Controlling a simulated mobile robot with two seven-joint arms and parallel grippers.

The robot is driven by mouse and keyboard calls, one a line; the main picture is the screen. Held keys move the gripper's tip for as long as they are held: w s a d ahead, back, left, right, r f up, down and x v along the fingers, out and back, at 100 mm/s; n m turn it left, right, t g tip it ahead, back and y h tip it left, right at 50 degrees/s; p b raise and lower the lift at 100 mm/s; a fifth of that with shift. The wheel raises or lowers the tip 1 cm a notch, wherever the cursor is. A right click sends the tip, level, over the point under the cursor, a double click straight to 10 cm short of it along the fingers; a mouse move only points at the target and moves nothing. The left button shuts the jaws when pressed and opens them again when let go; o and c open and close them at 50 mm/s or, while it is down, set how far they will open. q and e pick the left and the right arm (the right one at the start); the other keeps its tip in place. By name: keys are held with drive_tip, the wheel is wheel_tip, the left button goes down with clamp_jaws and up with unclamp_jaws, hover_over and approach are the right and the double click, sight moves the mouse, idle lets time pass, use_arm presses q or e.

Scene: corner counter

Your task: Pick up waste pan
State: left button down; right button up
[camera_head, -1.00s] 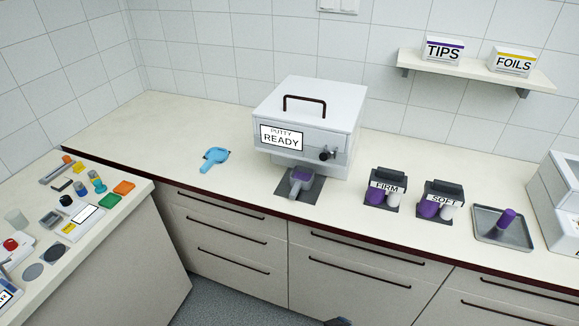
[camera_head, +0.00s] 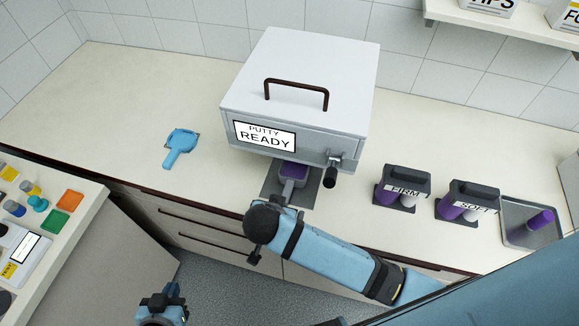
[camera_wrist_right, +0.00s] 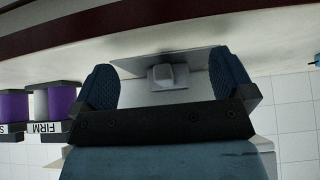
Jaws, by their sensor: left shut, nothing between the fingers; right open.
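My left gripper (camera_head: 165,298) is shut and empty, low at the left.
Right are the FIRM holder (camera_head: 403,183), SOFT holder (camera_head: 467,203) and a grey tray (camera_head: 519,237). A blue scoop-like pan (camera_head: 180,143) lies left, with clear counter around it.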

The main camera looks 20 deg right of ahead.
sight(291, 179)
drive_tip(key=w+d, duration=0.2)
drive_tip(key=w, duration=0.1)
drive_tip(key=shift+w+d+r+p, duration=0.1)
drive_tip(key=shift+w+d+p, duration=0.15)
drive_tip(key=shift+d+p, duration=0.15)
drive_tip(key=shift+w+d, duration=0.25)
drive_tip(key=shift+w, duration=0.2)
drive_tip(key=w+d, duration=0.1)
drive_tip(key=w+p, duration=0.1)
drive_tip(key=w+d, duration=0.1)
drive_tip(key=w, duration=0.1)
drive_tip(key=shift+d+p, duration=0.3)
drive_tip(key=shift+d, duration=0.05)
drive_tip(key=shift+w+f, duration=0.15)
drive_tip(key=shift+f, duration=0.45)
drive_tip(key=c, duration=0.9)
drive_tip(key=shift+c, duration=0.2)
